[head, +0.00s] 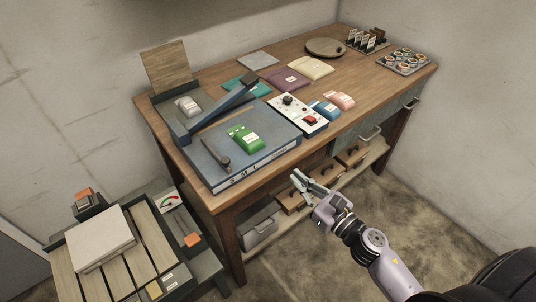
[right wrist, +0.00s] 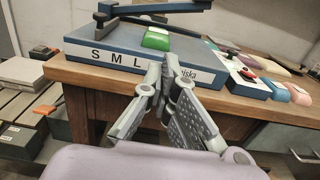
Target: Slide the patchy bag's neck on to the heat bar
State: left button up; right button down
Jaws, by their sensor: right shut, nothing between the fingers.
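A blue sealer (head: 225,165) with size letters on its front edge lies on the left of the wooden table; its blue arm (head: 220,108) slants up over it. I cannot tell the heat bar apart from this arm. A green bag (head: 245,139) with a white label lies flat on the sealer; it also shows in the right wrist view (right wrist: 156,40). A grey bag (head: 188,106) lies behind the arm. Which bag is the patchy one is not clear. My right gripper (head: 299,178) is shut and empty, in front of the table edge, apart from the bags. My left gripper is out of view.
A white control box (head: 297,116) stands right of the sealer, with blue (head: 323,110) and pink (head: 341,99) bags beside it. Flat coloured packets lie behind. A slatted bench (head: 120,255) with a scale stands at lower left.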

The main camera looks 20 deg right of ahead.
jog(key=p, duration=0.4)
send_near(249, 134)
jog(key=shift+w+a, duration=0.2)
jog(key=shift+w, duration=0.4)
jog(key=shift+w+a+f, duration=0.1)
jog(key=shift+w+a, duration=0.1)
jog(key=shift+w, duration=0.25)
jog(key=shift+w, duration=0.25)
jog(key=b+x, duration=0.3)
jog(key=x, duration=0.4)
jog(key=shift+w+a+f, duration=0.15)
jog(key=shift+w, duration=0.15)
jog(key=shift+s, duration=0.1)
